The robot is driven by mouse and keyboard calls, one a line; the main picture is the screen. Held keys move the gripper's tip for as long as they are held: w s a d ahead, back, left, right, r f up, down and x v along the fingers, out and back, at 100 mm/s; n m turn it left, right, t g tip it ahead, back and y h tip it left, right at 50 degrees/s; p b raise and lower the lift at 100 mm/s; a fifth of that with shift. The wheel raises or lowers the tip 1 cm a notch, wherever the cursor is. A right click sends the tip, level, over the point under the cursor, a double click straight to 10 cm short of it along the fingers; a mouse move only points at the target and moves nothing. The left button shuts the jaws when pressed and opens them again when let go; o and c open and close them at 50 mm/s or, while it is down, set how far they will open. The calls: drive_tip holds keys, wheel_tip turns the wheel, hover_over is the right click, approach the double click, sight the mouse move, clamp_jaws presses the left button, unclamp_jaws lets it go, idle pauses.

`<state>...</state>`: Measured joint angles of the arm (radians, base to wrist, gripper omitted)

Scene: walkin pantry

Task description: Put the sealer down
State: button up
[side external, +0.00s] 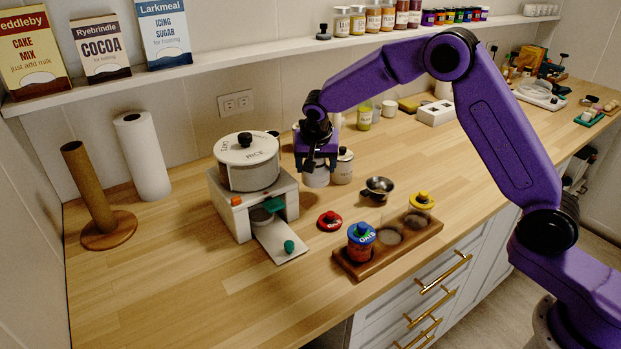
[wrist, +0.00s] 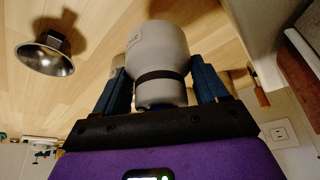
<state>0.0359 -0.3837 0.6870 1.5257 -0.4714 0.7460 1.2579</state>
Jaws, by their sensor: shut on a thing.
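My gripper (side external: 317,158) is shut on a pale, rounded cylindrical thing, which I take to be the sealer (side external: 316,177). In the wrist view the sealer (wrist: 158,55) is grey-white with a dark band and a small label. The blue fingers of my gripper (wrist: 162,72) stand on either side of it. In the side view its upper part is hidden by the gripper. I cannot tell whether its lower end touches the wooden counter (side external: 190,270).
A white canister (side external: 344,168) stands close at the right. A metal cup (side external: 379,188) is at the front right. The white machine with a rice pot (side external: 248,175) is at the left. A wooden jar tray (side external: 400,243), blue-lidded jar (side external: 361,236) and red lid (side external: 329,221) lie in front.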

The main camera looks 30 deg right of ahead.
drive_tip(key=shift+w+a+f, duration=0.1)
drive_tip(key=shift+w+f, duration=0.75)
drive_tip(key=shift+f, duration=0.15)
drive_tip(key=shift+w+f, duration=0.1)
drive_tip(key=shift+f, duration=1.55)
drive_tip(key=shift+f, duration=0.15)
drive_tip(key=o, duration=1.3)
drive_tip(key=v, duration=1.1)
drive_tip(key=shift+a, duration=0.15)
drive_tip(key=shift+s+a+r, duration=0.1)
drive_tip(key=shift+s+r, duration=0.15)
drive_tip(key=shift+r, duration=0.35)
